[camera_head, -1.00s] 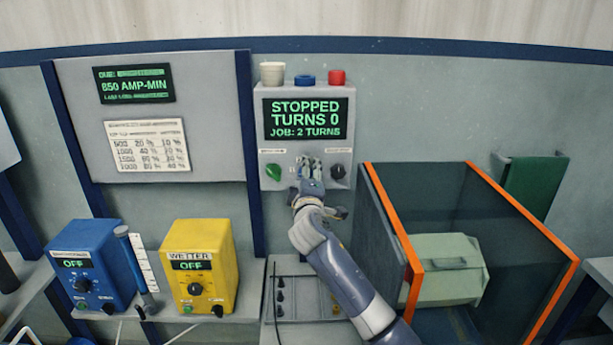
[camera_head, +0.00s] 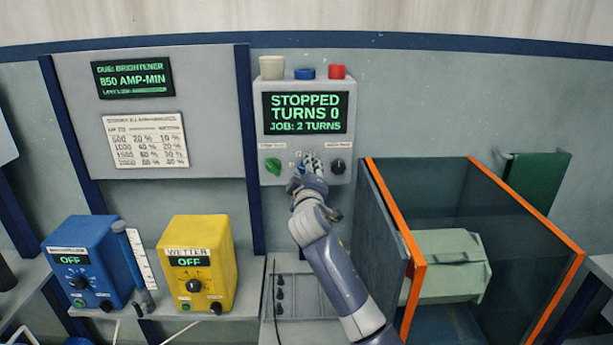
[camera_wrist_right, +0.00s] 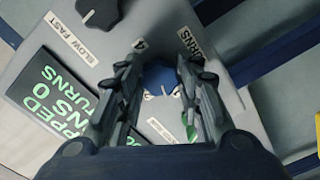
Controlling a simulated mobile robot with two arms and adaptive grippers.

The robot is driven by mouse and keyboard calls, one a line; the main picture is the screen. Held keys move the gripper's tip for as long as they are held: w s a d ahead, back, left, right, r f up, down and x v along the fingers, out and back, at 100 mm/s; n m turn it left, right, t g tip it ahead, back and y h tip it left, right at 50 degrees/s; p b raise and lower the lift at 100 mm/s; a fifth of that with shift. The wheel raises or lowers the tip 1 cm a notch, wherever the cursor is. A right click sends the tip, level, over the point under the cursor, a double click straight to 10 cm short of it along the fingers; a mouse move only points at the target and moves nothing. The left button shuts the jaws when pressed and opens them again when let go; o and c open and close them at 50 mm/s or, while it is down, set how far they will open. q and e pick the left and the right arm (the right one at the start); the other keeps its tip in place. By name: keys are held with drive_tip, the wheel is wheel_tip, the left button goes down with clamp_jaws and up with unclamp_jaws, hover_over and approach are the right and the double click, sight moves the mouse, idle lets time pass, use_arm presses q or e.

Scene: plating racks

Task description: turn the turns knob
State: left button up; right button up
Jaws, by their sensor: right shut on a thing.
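The turns knob (camera_wrist_right: 160,78) is blue and sits between my right gripper's fingers in the right wrist view, on the face of the grey control box (camera_head: 307,182). My right gripper (camera_wrist_right: 157,66) is shut on it, one finger on each side. In the head view the right gripper (camera_head: 311,164) covers most of the knob. The box's display (camera_head: 305,115) reads STOPPED, TURNS 0, JOB: 2 TURNS. My left gripper is not in view.
Below right stands an orange-edged tank (camera_head: 415,258). Blue (camera_head: 92,255) and yellow (camera_head: 200,250) boxes, both reading OFF, stand on the left shelf.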

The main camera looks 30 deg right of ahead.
drive_tip(key=shift+a+f+m+b, duration=0.1)
drive_tip(key=shift+m+b, duration=1.45)
drive_tip(key=shift+m, duration=2.75)
drive_tip(key=o, duration=1.1)
drive_tip(key=shift+w, duration=0.1)
drive_tip(key=v, duration=1.2)
